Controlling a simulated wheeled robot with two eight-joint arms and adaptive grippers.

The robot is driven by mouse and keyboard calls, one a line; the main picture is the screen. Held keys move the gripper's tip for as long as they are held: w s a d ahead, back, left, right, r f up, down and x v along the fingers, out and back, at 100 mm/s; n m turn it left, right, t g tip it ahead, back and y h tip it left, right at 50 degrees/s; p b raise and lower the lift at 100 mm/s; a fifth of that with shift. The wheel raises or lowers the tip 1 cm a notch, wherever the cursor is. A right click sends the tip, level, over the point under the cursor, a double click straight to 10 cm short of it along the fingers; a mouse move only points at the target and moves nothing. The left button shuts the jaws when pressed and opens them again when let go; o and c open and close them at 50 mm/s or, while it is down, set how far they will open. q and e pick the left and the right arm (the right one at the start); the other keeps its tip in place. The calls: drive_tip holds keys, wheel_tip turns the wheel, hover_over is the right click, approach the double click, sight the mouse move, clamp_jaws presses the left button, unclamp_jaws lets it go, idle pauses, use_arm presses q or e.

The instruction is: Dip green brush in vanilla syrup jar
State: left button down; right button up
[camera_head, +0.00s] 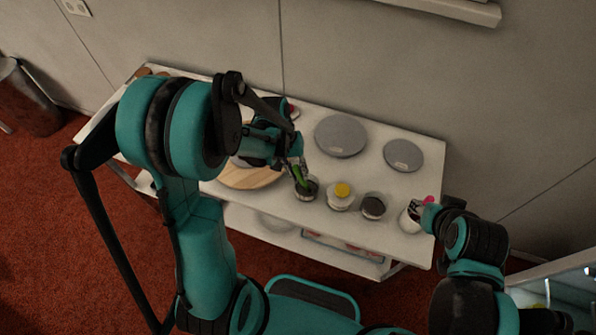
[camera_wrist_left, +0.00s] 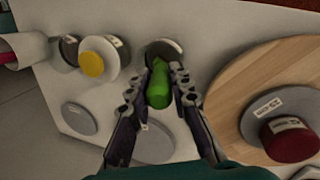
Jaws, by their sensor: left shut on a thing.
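My left gripper (camera_head: 297,165) is shut on the green brush (camera_head: 300,177), which points down over a small jar (camera_head: 309,194). In the left wrist view the green brush (camera_wrist_left: 158,88) sits between the fingers of the left gripper (camera_wrist_left: 158,75), its far end at the jar (camera_wrist_left: 170,47). I cannot tell how deep the tip is. To the right stand a white jar with a yellow top (camera_head: 341,200) and a dark-topped jar (camera_head: 373,207). Their labels are not readable. My right gripper (camera_head: 420,209) is beside a white cup (camera_head: 407,221); its jaws are unclear.
A round wooden board (camera_head: 245,182) lies left of the jars, partly behind my left arm. Two grey discs (camera_head: 341,135) (camera_head: 403,155) lie at the back of the white table. A dark red container (camera_wrist_left: 290,140) stands on a grey disc on the board. Something pink (camera_head: 429,199) shows by the cup.

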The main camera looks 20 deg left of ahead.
idle(0.6)
use_arm(q)
drive_tip(key=shift+r+p, duration=2.35)
drive_tip(key=shift+r, duration=0.95)
wheel_tip(320, 180, up, 5)
drive_tip(key=p, duration=0.3)
drive_tip(key=shift+p, duration=0.35)
